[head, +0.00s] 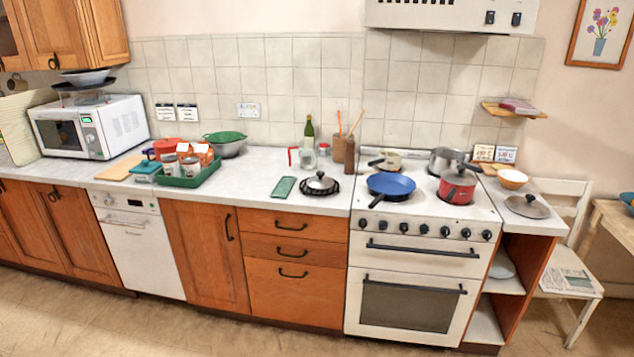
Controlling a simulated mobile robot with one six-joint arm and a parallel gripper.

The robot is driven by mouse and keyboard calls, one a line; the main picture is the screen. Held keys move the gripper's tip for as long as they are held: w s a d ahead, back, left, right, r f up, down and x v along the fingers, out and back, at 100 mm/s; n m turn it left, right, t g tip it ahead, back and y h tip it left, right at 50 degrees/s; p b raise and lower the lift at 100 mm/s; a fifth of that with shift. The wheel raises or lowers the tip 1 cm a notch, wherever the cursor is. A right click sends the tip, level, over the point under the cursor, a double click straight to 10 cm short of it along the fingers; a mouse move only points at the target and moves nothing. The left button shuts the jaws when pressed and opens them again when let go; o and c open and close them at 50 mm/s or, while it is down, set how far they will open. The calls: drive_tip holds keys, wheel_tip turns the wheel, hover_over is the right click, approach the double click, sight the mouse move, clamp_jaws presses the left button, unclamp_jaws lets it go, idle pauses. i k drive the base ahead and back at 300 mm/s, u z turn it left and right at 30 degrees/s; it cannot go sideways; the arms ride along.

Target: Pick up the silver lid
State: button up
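A small domed silver lid (320,181) with a dark knob sits on a black round trivet (306,190) on the counter, just left of the stove. A second, flatter grey-brown lid (527,207) with a knob lies on the short counter right of the stove. I cannot tell for certain which one the task means. My gripper is not in view.
The stove (412,201) holds a blue pan (391,184), a red pot (458,187), a steel pot and a small cream pan. A green card (284,187) lies left of the trivet. A green bottle (309,140) stands behind. The floor in front is clear.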

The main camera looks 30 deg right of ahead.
sight(319, 181)
drive_tip(key=u, duration=0.3)
drive_tip(key=i, duration=1)
drive_tip(key=z, duration=0.3)
